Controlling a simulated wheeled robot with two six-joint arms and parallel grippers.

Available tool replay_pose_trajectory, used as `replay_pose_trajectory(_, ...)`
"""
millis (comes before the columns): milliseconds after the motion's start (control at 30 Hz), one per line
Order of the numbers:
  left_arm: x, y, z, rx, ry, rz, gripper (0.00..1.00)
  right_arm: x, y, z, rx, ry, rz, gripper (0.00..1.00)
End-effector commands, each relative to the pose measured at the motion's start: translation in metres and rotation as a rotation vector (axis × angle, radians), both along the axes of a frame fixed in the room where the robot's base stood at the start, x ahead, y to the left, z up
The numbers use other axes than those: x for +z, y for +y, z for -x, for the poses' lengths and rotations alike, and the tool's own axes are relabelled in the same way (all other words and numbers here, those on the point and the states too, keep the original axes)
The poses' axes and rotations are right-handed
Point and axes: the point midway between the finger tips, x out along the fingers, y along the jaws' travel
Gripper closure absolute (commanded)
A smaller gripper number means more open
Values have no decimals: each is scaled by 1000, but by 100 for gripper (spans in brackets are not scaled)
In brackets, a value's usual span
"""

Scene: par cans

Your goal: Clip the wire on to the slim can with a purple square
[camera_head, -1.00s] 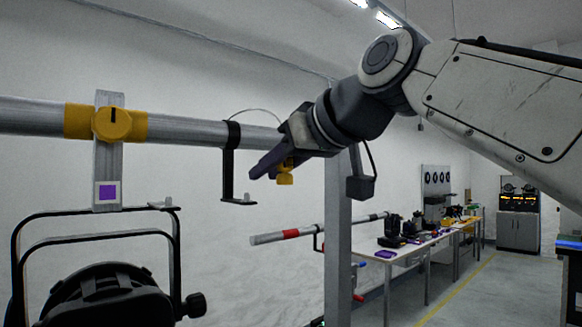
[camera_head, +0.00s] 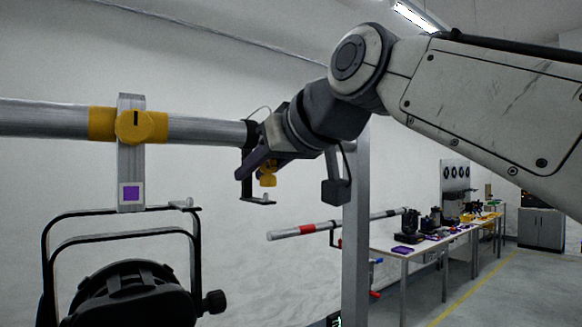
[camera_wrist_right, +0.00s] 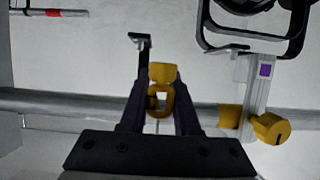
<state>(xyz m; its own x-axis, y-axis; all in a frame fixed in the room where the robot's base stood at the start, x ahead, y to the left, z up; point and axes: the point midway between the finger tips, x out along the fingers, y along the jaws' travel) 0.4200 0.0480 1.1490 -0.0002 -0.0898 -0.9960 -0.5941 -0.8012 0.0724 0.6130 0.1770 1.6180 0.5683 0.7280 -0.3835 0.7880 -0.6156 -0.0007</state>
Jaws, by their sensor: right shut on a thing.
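The purple square (camera_head: 131,193) is on the grey clamp plate above a black can (camera_head: 125,293), which hangs by a black yoke at lower left. The square also shows in the right wrist view (camera_wrist_right: 265,71). A yellow clamp (camera_head: 134,126) holds the plate on the pipe. My right gripper (camera_head: 250,168) is shut on a yellow clip (camera_head: 267,176), also between the fingers in the right wrist view (camera_wrist_right: 158,97). A thin wire (camera_head: 258,108) arches over the pipe beside the gripper; its ends are hidden. My left gripper is out of view.
The grey pipe (camera_head: 205,131) runs from the left edge to my right gripper. A black bracket (camera_head: 250,189) hangs by the gripper. A grey post (camera_head: 356,230) stands right of it. A table (camera_head: 385,243) with several items stands farther back.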

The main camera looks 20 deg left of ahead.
Motion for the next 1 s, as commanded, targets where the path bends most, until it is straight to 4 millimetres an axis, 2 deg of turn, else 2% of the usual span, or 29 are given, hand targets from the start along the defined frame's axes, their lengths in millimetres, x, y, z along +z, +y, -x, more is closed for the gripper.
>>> replay_pose_trajectory(1000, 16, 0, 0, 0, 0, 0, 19, 0, 48, 20, 3, -1, 0, 100)
